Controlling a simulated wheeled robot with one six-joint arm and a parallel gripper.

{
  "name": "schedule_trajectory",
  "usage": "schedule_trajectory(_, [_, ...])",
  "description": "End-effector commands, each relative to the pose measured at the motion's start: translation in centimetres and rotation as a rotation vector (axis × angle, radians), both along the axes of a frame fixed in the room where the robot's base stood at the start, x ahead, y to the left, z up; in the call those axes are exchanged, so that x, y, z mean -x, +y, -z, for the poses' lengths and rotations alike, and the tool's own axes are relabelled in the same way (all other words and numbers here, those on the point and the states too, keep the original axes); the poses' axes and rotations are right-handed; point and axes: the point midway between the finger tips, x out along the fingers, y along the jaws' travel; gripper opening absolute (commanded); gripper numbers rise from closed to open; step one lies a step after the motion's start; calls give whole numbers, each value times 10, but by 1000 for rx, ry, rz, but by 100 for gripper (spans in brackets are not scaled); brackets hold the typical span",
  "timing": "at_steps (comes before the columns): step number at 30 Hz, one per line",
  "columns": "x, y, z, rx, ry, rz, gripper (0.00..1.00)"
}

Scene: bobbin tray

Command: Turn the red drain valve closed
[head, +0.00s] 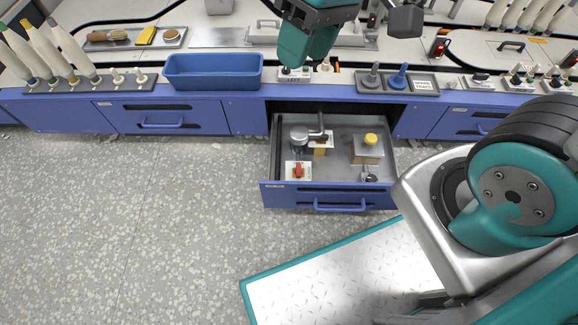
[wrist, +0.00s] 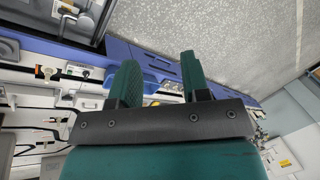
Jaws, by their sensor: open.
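The red drain valve (head: 298,170) is a small red handle on a pale square plate. It sits in the front left part of the pulled-out blue drawer (head: 285,197). My gripper (wrist: 160,75) shows in the wrist view with its two teal fingers apart and nothing between them. Past the fingers are a blue cabinet edge and the grey floor. I cannot make out the red valve in the wrist view. In the head view my teal arm hangs over the counter behind the drawer, apart from the valve; I cannot make out the fingertips there.
The drawer also holds a grey pipe fitting (head: 299,133) behind the valve and a box with a yellow knob (head: 370,139) at right. A blue bin (head: 213,72) stands on the counter to the left. The speckled floor (head: 150,220) left of the drawer is clear.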

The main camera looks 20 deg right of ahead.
Motion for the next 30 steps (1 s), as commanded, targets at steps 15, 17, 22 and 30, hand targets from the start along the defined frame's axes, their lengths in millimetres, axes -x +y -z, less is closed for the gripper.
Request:
schedule_trajectory(15, [-177,-32,180,190,328,482,43])
schedule_trajectory(17, [-183,-39,211,215,362,535,43])
schedule_trajectory(22, [-184,-59,293,280,440,661,43])
schedule_trajectory(30, [-170,-75,358,330,493,753,43])
